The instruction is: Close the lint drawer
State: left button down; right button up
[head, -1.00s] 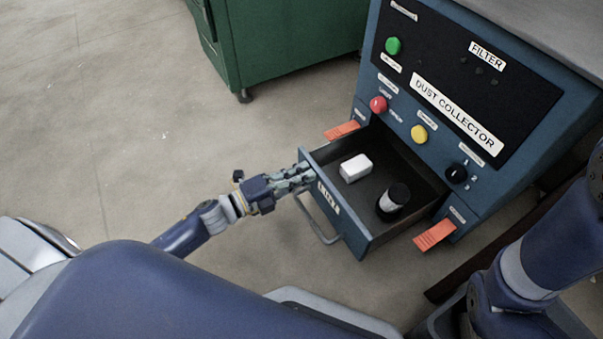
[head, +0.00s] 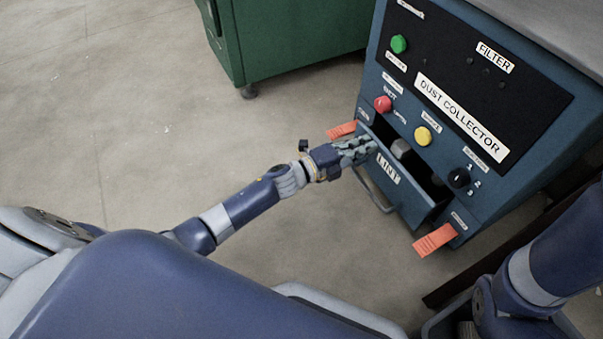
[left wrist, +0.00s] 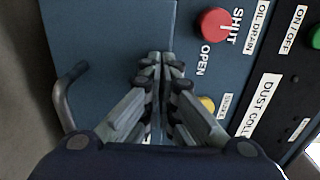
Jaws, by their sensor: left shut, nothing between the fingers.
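The lint drawer (head: 400,190), a blue box front with a LINT label and a bar handle, stands partly open at the bottom of the dust collector. Its front is still apart from the cabinet, leaving a narrow gap. A light block (head: 401,148) shows in the gap; the rest of the inside is hidden. My left gripper (head: 368,147) is shut and empty, with its fingertips at the upper left end of the drawer front. In the left wrist view, the shut fingers (left wrist: 162,62) lie over the blue surface, beside the drawer handle (left wrist: 64,95). My right gripper is not visible.
The dust collector (head: 545,100) has green, red and yellow buttons and a black knob (head: 459,178). Orange tags (head: 435,239) hang either side of the drawer. A green cabinet (head: 290,40) stands behind. The floor to the left is clear.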

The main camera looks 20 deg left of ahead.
aim_at(377, 139)
pick_arm(q)
jog(key=b+x, duration=0.1)
jog(key=x, duration=0.5)
jog(key=shift+w+r, duration=0.1)
jog(key=shift+w, duration=0.1)
jog(key=shift+w+r, duration=0.1)
